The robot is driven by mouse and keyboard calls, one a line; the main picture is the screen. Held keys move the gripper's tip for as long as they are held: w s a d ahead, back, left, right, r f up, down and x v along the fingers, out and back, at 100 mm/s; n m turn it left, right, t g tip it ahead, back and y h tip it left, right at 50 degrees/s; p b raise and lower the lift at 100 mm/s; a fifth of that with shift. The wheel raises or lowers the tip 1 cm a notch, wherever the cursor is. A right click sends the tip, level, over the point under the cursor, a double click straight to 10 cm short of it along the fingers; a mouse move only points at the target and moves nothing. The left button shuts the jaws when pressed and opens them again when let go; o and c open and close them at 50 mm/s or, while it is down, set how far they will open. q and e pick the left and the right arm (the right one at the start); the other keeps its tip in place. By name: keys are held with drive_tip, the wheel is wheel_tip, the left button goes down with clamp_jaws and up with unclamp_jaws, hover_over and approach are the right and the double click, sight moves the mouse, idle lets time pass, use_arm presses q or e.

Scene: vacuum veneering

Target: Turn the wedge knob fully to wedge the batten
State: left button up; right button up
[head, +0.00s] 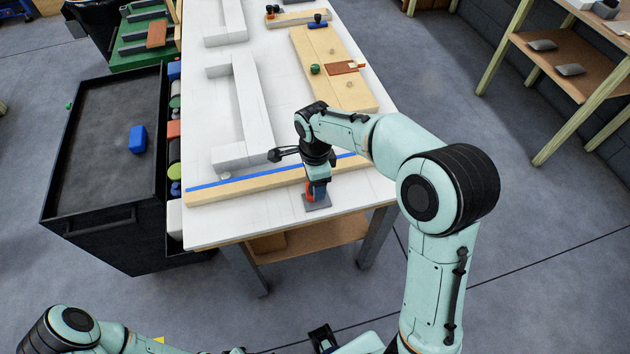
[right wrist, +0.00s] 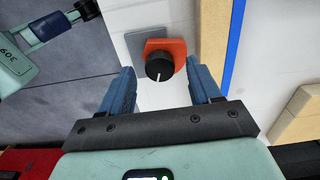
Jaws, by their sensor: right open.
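The wedge knob (right wrist: 160,66) is a black round knob with a white pointer line, which points down in the right wrist view. It sits on an orange block (right wrist: 176,46) on a grey plate (right wrist: 134,42), which also shows in the head view (head: 318,203). My right gripper (right wrist: 162,84) is open, with its blue fingers apart on either side of the knob, not visibly touching it. In the head view my right gripper (head: 318,185) points down and hides the knob. The pale wooden batten (head: 235,187) with a blue strip lies beside the plate.
A black cart (head: 85,160) holding a blue block (head: 137,139) stands at left. A wooden shelf (head: 560,62) stands at right.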

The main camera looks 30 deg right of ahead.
use_arm(q)
drive_tip(key=shift+w+r+p, duration=0.3)
drive_tip(key=shift+r+p, duration=0.1)
drive_tip(key=shift+r, duration=0.1)
drive_tip(key=shift+w+r+p, duration=0.3)
drive_tip(key=shift+r+p, duration=0.1)
drive_tip(key=shift+r, duration=0.1)
use_arm(e)
wheel_tip(320, 180, up, 13)
drive_tip(key=shift+f, duration=0.2)
